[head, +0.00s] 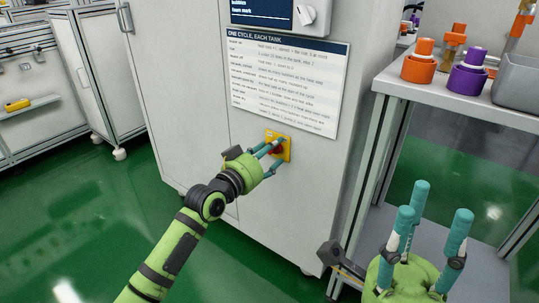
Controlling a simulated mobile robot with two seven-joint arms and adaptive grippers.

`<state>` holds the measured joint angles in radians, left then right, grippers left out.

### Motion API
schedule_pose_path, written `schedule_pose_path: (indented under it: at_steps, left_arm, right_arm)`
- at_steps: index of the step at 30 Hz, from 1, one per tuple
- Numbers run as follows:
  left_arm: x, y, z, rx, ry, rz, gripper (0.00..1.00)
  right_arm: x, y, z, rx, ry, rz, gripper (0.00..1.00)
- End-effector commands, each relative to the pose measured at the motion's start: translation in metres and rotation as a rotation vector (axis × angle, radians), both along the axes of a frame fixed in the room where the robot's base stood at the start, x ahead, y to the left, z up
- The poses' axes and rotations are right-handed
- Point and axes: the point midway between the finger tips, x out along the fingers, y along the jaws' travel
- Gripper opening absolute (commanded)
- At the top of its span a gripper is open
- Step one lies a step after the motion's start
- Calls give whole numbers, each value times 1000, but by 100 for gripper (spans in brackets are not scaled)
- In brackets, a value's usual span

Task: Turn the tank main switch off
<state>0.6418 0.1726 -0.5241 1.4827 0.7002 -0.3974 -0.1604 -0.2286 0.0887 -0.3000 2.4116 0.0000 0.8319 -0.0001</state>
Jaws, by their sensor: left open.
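A yellow switch plate (287,141) with a red knob (276,149) is on the front of the tall white cabinet (205,110), below a printed sheet. The knob is partly hidden by fingers, so I cannot tell which way it is turned. My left gripper (277,151) is open at the plate. Its teal fingers are spread around the red knob; I cannot tell whether they touch it. My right gripper (430,215) is open and empty at the lower right, fingers pointing up, away from the switch.
A printed sheet (285,85) headed "ONE CYCLE, EACH TANK" hangs above the switch. A white knob (312,16) is higher up beside a dark display. At right, a shelf unit (392,82) holds orange and purple items and a grey bin (519,82).

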Motion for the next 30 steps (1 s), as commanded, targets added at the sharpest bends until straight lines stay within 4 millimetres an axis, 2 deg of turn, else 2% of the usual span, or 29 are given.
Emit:
schedule_pose_path:
  at_steps: [4, 5, 6, 8, 9, 20, 23, 26, 30]
  left_arm:
    - [0, 0, 0, 0, 0, 0, 57]
    - [0, 0, 0, 0, 0, 0, 45]
    - [0, 0, 0, 0, 0, 0, 29]
    - [0, 0, 0, 0, 0, 0, 5]
    - [0, 0, 0, 0, 0, 0, 1]
    - [0, 0, 1, -27, 22, 0, 1]
    - [0, 0, 1, -59, 47, 0, 1]
    - [-1, 0, 2, -107, 83, 1, 1]
    - [-1, 0, 2, -197, 149, 1, 1]
  right_arm:
    - [0, 0, 1, 0, 0, 0, 40]
    - [0, 0, 1, 0, 0, 0, 40]
    - [0, 0, 0, 0, 0, 0, 40]
    - [0, 0, 0, 0, 0, 0, 40]
    - [0, 0, 0, 0, 0, 0, 40]
    - [-1, 0, 5, 2, -2, 1, 40]
    - [-3, -1, 6, 5, 7, 1, 40]
    - [-3, -1, -5, 2, 57, 2, 40]
    - [2, 6, 3, -29, 112, 8, 40]
